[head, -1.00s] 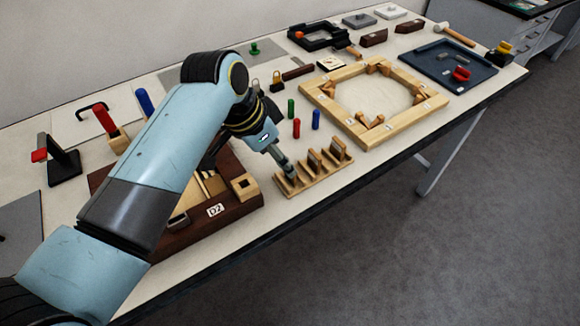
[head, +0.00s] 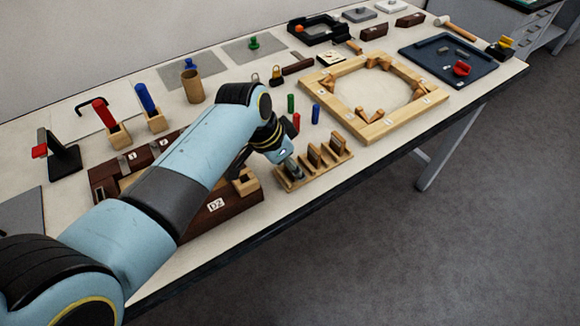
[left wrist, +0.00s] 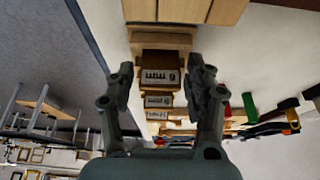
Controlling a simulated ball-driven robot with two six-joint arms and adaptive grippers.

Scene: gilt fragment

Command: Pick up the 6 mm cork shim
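The wooden shim rack (head: 318,172) stands near the table's front edge, with upright shims in its slots. In the left wrist view, the nearest shim (left wrist: 160,76) carries an upside-down label that seems to read 6 mm; further labelled shims (left wrist: 158,101) stand beyond it. My left gripper (head: 290,172) is at the rack's left end in the head view and largely hides the shim there. In the left wrist view my left gripper (left wrist: 161,82) is open, its fingers on either side of the nearest shim, with slim gaps visible. My right gripper is in neither view.
A dark wooden block marked D2 (head: 216,205) lies close left of the rack, partly behind my arm. Red, blue and green pegs (head: 316,114) stand behind the rack. A light wooden frame (head: 385,125) lies to the right. The table's front edge is close.

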